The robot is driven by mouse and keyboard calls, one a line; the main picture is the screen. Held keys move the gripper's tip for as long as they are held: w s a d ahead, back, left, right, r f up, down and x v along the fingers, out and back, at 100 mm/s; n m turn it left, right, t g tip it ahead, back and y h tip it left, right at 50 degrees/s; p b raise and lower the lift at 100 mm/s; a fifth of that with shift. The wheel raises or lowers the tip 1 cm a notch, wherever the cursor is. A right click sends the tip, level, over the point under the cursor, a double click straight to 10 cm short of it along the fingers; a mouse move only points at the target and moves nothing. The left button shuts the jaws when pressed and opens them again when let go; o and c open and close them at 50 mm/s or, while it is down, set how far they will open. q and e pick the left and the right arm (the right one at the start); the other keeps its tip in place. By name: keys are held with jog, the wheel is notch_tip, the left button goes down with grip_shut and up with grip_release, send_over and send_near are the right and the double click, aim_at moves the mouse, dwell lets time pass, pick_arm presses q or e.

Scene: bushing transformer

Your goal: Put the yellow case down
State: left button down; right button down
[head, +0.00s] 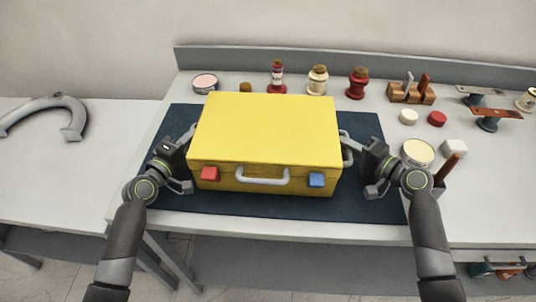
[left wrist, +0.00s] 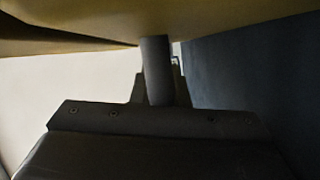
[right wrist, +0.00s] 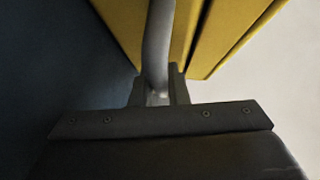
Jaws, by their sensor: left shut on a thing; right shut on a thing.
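The yellow case (head: 265,130) is closed and level, with its front facing me, over the dark blue mat (head: 270,207). Its front has a grey handle (head: 262,178), a red latch (head: 210,174) and a blue latch (head: 316,180). My left gripper (head: 186,143) is shut on the grey handle at the case's left side; that handle shows in the left wrist view (left wrist: 156,70). My right gripper (head: 356,150) is shut on the right side handle, which also shows in the right wrist view (right wrist: 157,45). I cannot tell whether the case's underside touches the mat.
Behind the case stand a pink-topped tin (head: 205,82), a red bottle (head: 277,78) and corked jars (head: 318,80). A wooden tool block (head: 412,93), an open tin (head: 417,153) and small items crowd the right. A grey horseshoe-shaped part (head: 45,108) lies on the left table.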

pick_arm(q)
jog(key=c, duration=1.8)
grip_release()
jog(key=shift+f, duration=0.1)
pick_arm(e)
jog(key=c, duration=1.8)
grip_release()
jog(key=shift+f, duration=0.1)
pick_arm(q)
jog(key=o, duration=0.4)
jog(key=shift+s, duration=0.1)
pick_arm(e)
jog(key=o, duration=0.4)
jog(key=shift+s, duration=0.1)
pick_arm(q)
jog(key=v, duration=1.1)
jog(key=shift+s+a, duration=0.1)
jog(key=shift+s, duration=0.3)
pick_arm(e)
jog(key=shift+s+d, duration=0.15)
jog(key=shift+d, duration=0.05)
pick_arm(q)
jog(key=shift+s, duration=0.1)
pick_arm(e)
jog(key=v, duration=0.7)
